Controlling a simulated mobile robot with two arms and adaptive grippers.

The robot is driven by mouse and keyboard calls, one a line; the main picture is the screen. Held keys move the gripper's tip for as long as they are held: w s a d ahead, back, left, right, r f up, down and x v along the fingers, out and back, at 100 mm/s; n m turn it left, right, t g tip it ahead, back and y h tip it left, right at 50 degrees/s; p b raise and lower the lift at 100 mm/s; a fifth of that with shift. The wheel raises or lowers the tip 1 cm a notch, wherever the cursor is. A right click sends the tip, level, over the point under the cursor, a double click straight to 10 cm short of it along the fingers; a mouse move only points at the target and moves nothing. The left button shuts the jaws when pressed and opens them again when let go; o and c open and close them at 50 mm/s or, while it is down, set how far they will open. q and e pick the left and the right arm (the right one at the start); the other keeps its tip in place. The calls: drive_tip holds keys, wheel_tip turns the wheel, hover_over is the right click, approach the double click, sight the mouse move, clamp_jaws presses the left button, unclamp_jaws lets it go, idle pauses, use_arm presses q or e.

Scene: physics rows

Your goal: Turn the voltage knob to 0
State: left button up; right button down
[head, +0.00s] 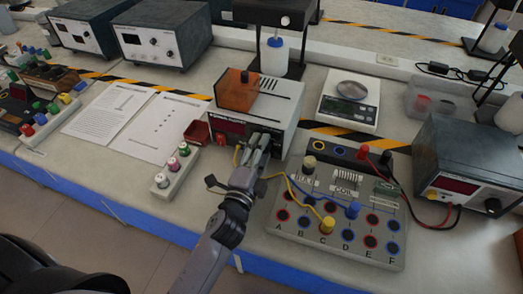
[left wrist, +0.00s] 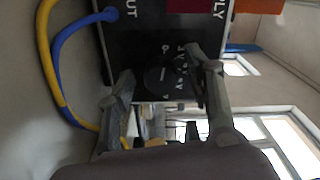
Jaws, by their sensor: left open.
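The power supply (head: 285,108) is a pale box with a black front panel and a red display (head: 231,127), on the bench at the middle of the head view. Its dark round voltage knob (left wrist: 154,80) shows on the black panel (left wrist: 118,38) in the left wrist view, with a short white pointer line and white dial marks around it. The setting is too small to read. In the head view the knob is hidden behind my left gripper (head: 261,139). My left gripper (left wrist: 160,76) is open, one finger on each side of the knob. Contact cannot be told. My right gripper is not in view.
An orange box (head: 238,91) sits on the supply. Yellow (head: 285,176) and blue leads run beside my gripper to the circuit board (head: 284,238) at right. A connector strip (head: 173,172) stands at left. A scale (head: 349,114) stands behind the board.

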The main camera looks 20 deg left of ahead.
use_arm(q)
drive_tip(key=shift+s, duration=0.1)
drive_tip(key=s, duration=0.7)
drive_tip(key=shift+s+a, duration=0.15)
idle(0.4)
